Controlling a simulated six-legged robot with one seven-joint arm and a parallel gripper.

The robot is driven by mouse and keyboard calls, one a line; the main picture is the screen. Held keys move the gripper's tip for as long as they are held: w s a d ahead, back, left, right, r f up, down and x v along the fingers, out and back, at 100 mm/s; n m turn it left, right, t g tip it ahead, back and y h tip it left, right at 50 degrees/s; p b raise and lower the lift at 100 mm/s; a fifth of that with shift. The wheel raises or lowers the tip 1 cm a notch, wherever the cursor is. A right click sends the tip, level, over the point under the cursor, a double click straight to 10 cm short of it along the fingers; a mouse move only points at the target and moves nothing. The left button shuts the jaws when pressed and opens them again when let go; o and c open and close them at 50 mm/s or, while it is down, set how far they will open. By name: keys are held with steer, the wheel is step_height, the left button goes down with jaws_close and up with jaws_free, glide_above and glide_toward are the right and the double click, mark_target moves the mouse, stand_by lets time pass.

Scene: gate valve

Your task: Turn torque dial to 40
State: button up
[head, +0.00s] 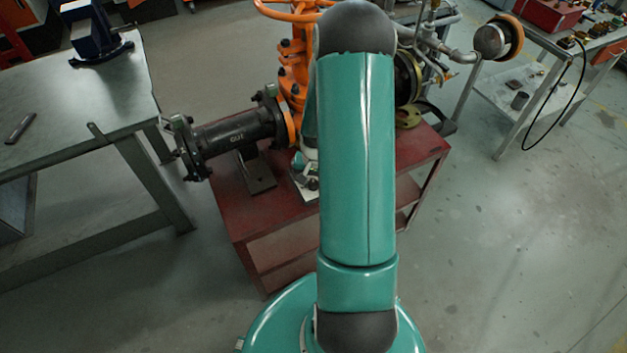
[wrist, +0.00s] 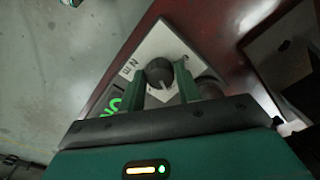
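Small gaps seem to show between fingers and knob; I cannot tell how deep the fingertips reach. In the head view my arm hides the dial and most of the gripper; part of a white plate (head: 304,186) shows beside the arm.
A green lit display (wrist: 112,105) is partly hidden beside the left finger. The red cart (head: 240,200) carries the orange valve (head: 290,70) and a dark flanged pipe (head: 235,135). A grey workbench (head: 80,90) stands left, another table (head: 545,60) at the right back. The right floor is clear.

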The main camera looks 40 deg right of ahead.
steer(key=c, duration=0.5)
steer(key=shift+n, duration=0.3)
steer(key=n, duration=0.4)
steer(key=shift+n, duration=2.1)
steer(key=o, duration=1)
steer(key=shift+c, duration=0.2)
